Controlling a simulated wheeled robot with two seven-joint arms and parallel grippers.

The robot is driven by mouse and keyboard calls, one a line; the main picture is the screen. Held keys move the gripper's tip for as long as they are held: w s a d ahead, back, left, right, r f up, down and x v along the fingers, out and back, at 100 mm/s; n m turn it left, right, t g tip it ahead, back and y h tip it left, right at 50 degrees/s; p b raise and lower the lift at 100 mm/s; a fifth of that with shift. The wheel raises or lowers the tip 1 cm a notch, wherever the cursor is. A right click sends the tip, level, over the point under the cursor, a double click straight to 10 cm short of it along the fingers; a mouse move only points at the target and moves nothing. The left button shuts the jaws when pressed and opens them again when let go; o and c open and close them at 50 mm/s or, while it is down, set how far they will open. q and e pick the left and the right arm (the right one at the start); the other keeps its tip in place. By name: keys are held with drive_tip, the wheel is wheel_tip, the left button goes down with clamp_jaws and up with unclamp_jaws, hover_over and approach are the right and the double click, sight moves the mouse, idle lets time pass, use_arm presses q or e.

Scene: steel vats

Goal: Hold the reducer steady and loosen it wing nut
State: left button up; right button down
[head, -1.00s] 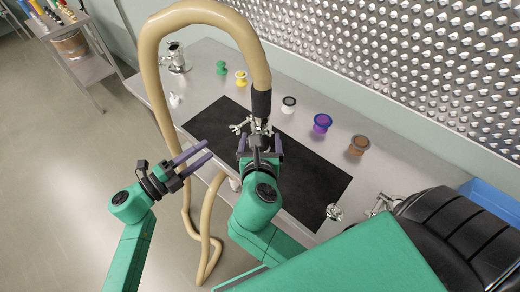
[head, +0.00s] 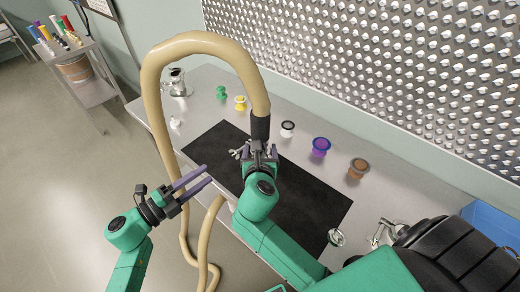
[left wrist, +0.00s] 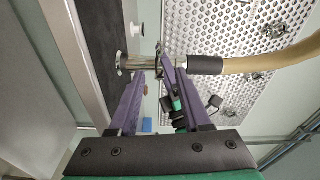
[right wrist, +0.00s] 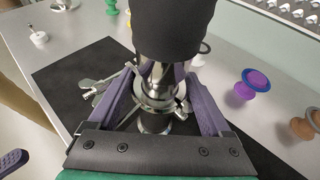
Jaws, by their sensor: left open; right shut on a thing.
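The steel reducer (right wrist: 158,95) stands upright under the black cuff (head: 260,129) of a beige hose, above the dark mat. A clamp ring circles it, and its wing nut (right wrist: 92,88) sticks out on the left in the right wrist view. The wing nut also shows small in the head view (head: 238,153). My right gripper (head: 262,160) is shut on the reducer, one finger on each side. My left gripper (head: 208,174) is open and empty, left of the reducer and apart from the wing nut. In the left wrist view the reducer (left wrist: 138,62) appears beyond the left fingers.
The dark mat (head: 310,197) lies on a steel table. Green (head: 221,92), yellow (head: 240,103), white-and-black (head: 287,129), purple (head: 321,147) and brown (head: 357,168) spool-like pieces stand along its back. The beige hose (head: 153,110) arches over and hangs down at the left near my left arm.

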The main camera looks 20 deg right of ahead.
sight(236, 154)
use_arm(q)
drive_tip(key=r+m, duration=0.2)
drive_tip(key=shift+s+d+r+h, duration=0.1)
drive_tip(key=shift+d+r+h, duration=0.2)
drive_tip(key=shift+d+r, duration=0.1)
drive_tip(key=shift+c, duration=0.2)
drive_tip(key=w+d+f+m, duration=0.1)
drive_tip(key=w+d+f, duration=0.1)
drive_tip(key=d, duration=0.7)
drive_tip(key=shift+w+f, duration=0.4)
drive_tip(key=shift+w, duration=0.5)
clamp_jaws()
